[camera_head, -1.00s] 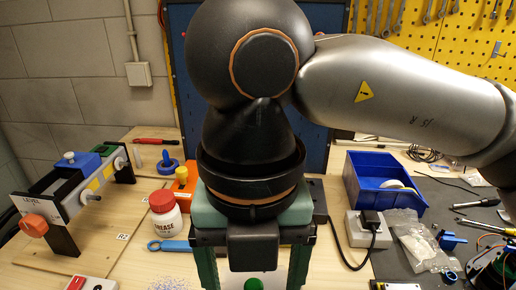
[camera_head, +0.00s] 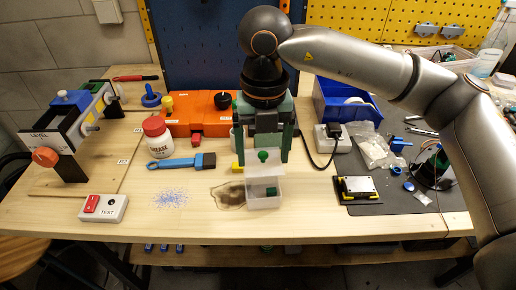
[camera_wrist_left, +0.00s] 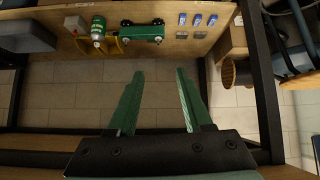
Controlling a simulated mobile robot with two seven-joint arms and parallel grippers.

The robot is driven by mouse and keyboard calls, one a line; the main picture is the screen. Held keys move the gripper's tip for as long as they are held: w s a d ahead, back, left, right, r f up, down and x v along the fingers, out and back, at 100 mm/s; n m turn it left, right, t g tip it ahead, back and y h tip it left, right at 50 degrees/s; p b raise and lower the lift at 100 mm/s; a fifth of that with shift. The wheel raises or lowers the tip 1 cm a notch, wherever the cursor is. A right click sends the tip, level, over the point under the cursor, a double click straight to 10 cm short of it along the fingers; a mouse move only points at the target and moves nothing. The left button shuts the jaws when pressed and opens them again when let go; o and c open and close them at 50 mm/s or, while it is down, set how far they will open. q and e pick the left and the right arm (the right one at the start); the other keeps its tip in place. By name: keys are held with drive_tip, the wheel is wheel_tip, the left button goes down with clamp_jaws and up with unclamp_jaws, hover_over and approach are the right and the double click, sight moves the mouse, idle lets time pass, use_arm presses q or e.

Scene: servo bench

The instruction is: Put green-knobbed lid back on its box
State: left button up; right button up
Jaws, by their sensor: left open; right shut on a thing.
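My right gripper (camera_head: 263,155) points down with its green fingers shut on the green knob (camera_head: 263,156) of the lid. The pale, see-through lid (camera_head: 268,168) hangs just above and behind the open clear box (camera_head: 265,203). Whether lid and box touch is hard to tell. A small dark green block (camera_head: 271,191) lies in the box, which stands near the front edge of the bench. My left gripper (camera_wrist_left: 156,75) is open and empty in the left wrist view, above a lower shelf and tiled floor. It is not seen in the head view.
A dark stain (camera_head: 230,194) lies left of the box. A blue-handled brush (camera_head: 181,162), grease jar (camera_head: 157,136) and orange fixture (camera_head: 200,115) stand farther left. A black-and-yellow plate (camera_head: 358,189) lies right. The lower shelf (camera_wrist_left: 200,45) carries a green toy-like object (camera_wrist_left: 142,33).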

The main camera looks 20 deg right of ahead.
drive_tip(key=shift+f+b, duration=0.45)
drive_tip(key=shift+f, duration=0.45)
drive_tip(key=shift+f+b, duration=0.5)
drive_tip(key=shift+f, duration=0.35)
drive_tip(key=shift+f+b, duration=0.7)
drive_tip(key=shift+f, duration=0.35)
use_arm(q)
drive_tip(key=d, duration=0.1)
drive_tip(key=w+d+f, duration=0.1)
drive_tip(key=shift+w+d+f+m+h, duration=0.15)
drive_tip(key=shift+d+f+m+h, duration=0.15)
drive_tip(key=shift+d+h, duration=0.1)
drive_tip(key=shift+a+f+b, duration=0.3)
drive_tip(key=shift+f+b, duration=0.05)
drive_tip(key=shift+f+b, duration=0.6)
drive_tip(key=shift+b, duration=0.05)
use_arm(e)
drive_tip(key=shift+f, duration=0.2)
